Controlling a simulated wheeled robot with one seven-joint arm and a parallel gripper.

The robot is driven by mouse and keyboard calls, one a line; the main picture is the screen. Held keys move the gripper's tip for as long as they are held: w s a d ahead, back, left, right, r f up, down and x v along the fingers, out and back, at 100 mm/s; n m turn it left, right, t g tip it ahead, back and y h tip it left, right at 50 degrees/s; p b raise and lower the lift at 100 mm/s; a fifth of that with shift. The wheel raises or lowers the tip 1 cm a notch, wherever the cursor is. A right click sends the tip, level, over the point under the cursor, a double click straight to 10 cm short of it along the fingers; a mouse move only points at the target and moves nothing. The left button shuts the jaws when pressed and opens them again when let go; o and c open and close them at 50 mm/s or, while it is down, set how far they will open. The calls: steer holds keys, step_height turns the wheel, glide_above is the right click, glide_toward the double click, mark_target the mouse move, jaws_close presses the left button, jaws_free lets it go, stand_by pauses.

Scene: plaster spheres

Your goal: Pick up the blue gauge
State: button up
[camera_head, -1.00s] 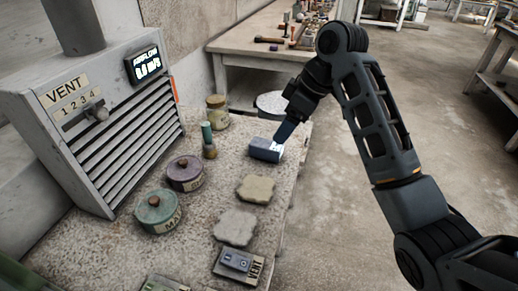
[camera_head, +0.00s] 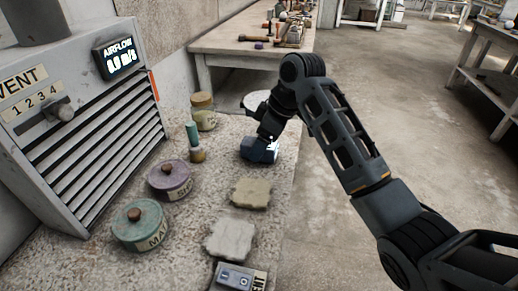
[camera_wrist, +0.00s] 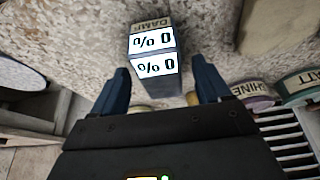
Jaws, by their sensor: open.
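The blue gauge (camera_head: 262,154) is a small blue box lying near the table's right edge in the head view, partly hidden by my gripper (camera_head: 260,141). In the wrist view the gauge (camera_wrist: 153,66) shows two bright white display faces reading "% 0" and a tan label partly reading "DAMP". In the wrist view my gripper (camera_wrist: 162,88) is open, with one dark blue finger on each side of the gauge's near end. A gap shows between each finger and the gauge, and most of its body lies beyond the fingertips.
A green-capped bottle (camera_head: 194,142), a jar (camera_head: 203,112), a purple pot (camera_head: 170,180) and a green pot (camera_head: 140,225) stand left of the gauge. Two flat slabs (camera_head: 250,193) (camera_head: 231,239) and a switch box (camera_head: 235,277) lie nearer. The vent unit (camera_head: 85,120) stands at left.

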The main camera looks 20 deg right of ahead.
steer(key=shift+x, duration=0.95)
steer(key=c, duration=1.2)
steer(key=shift+o, duration=0.2)
steer(key=shift+r, duration=0.1)
